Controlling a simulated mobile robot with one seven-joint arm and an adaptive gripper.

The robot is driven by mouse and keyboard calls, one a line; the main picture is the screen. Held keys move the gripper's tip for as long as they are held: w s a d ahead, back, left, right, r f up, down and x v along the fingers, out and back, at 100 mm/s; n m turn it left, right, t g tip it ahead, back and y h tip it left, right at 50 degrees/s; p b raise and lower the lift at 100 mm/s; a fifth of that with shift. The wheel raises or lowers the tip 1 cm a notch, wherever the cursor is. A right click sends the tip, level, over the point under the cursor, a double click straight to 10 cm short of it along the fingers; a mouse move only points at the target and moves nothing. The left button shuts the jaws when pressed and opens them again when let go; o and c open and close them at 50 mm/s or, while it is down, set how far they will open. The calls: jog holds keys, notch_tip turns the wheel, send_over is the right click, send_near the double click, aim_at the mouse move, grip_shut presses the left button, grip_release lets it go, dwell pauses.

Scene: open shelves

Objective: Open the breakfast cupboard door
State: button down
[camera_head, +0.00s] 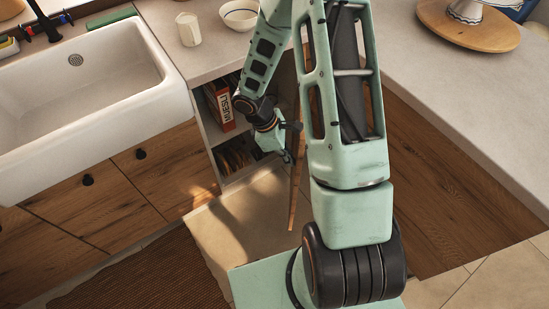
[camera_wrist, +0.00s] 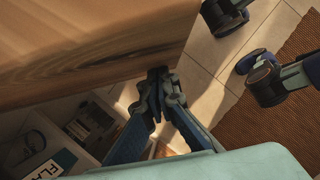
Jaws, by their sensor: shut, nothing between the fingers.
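The breakfast cupboard (camera_head: 215,135) stands open under the counter, right of the sink, with its shelves showing. Its wooden door (camera_head: 295,195) is swung well outward and shows nearly edge-on, partly hidden behind my arm. In the wrist view the door (camera_wrist: 90,55) fills the upper left as a broad wooden panel. My gripper (camera_head: 287,156) is on the cupboard side of the door, close to it. In the wrist view my gripper (camera_wrist: 163,75) is shut and empty, its tips at the door's lower edge. I cannot tell whether they touch it.
A muesli box (camera_head: 220,106) stands on the upper shelf, and plates (camera_head: 235,158) are below. A lettered box (camera_wrist: 52,160) shows inside in the wrist view. A white sink (camera_head: 90,85), a cup (camera_head: 188,29) and a bowl (camera_head: 239,15) are above. A brown mat (camera_head: 150,275) lies on the floor.

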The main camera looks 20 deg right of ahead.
jog(key=s+d+n+t, duration=0.1)
jog(key=s+d+n, duration=0.1)
jog(key=d, duration=1)
jog(key=s+d+n+t+b, duration=0.1)
jog(key=s+d+n, duration=0.1)
jog(key=d, duration=1.1)
jog(key=shift+d+n, duration=0.2)
jog(key=shift+n, duration=0.7)
jog(key=shift+a, duration=0.15)
